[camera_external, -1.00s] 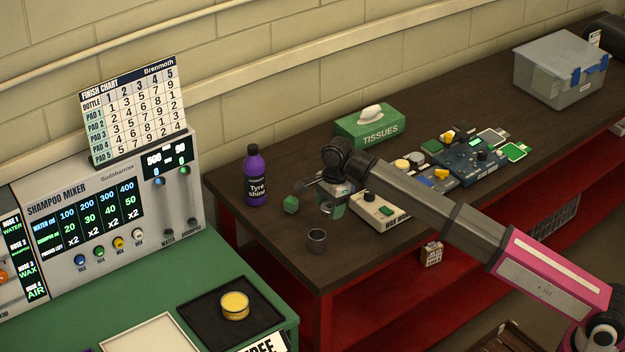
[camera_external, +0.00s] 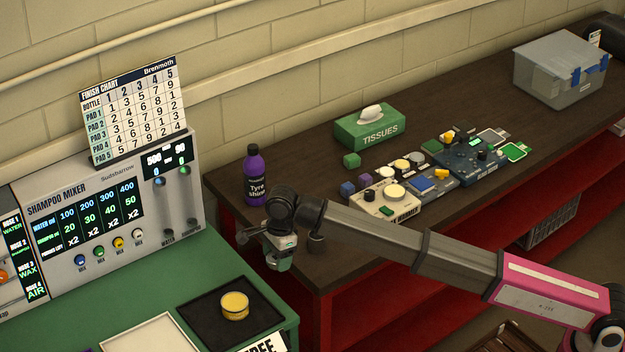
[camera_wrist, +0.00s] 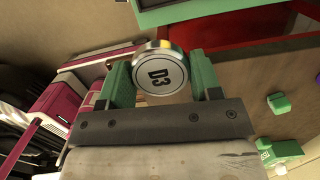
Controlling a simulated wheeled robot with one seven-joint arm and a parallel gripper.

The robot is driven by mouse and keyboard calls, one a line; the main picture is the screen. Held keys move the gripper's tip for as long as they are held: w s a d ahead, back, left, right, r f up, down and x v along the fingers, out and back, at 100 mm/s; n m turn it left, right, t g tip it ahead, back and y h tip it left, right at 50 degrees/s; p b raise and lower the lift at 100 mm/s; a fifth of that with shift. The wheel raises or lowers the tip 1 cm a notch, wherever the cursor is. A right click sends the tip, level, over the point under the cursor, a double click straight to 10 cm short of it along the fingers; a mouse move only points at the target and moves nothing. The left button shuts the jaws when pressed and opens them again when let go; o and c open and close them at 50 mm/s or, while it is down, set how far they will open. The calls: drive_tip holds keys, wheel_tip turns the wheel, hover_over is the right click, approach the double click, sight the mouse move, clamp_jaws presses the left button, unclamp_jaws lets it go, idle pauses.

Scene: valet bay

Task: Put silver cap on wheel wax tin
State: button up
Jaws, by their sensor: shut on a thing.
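My gripper (camera_external: 279,260) is shut on a round silver cap (camera_wrist: 160,73) marked "D3", which sits between the two green fingers in the wrist view. In the external view the gripper hangs near the front left corner of the dark workbench, and the cap cannot be made out there. The wheel wax tin (camera_external: 235,306), a short round tin with a yellow top, stands on a black tray (camera_external: 268,328) on the green counter. The gripper is above and to the right of the tin in the picture, apart from it.
A purple tyre shine bottle (camera_external: 256,178) stands behind my gripper. A dark grey cup (camera_external: 317,243) is partly hidden by my arm. The shampoo mixer (camera_external: 105,215) stands at the left. A pale tray (camera_external: 150,335) lies left of the black tray. Devices and a tissue box (camera_external: 370,128) fill the bench.

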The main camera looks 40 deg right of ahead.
drive_tip(key=s+a+f, duration=0.1)
drive_tip(key=s+a, duration=0.1)
drive_tip(key=a, duration=0.4)
drive_tip(key=s+a+f, duration=0.1)
drive_tip(key=s+a, duration=0.2)
drive_tip(key=a, duration=0.4)
hover_over(231, 307)
wheel_tip(231, 307, down, 7)
drive_tip(key=shift+d+f, duration=0.1)
drive_tip(key=shift+f, duration=2.1)
drive_tip(key=shift+f, duration=0.1)
drive_tip(key=o, duration=0.9)
drive_tip(key=r, duration=0.4)
drive_tip(key=d+r, duration=0.1)
drive_tip(key=r, duration=0.7)
drive_tip(key=shift+d+r, duration=0.1)
drive_tip(key=shift+d, duration=0.15)
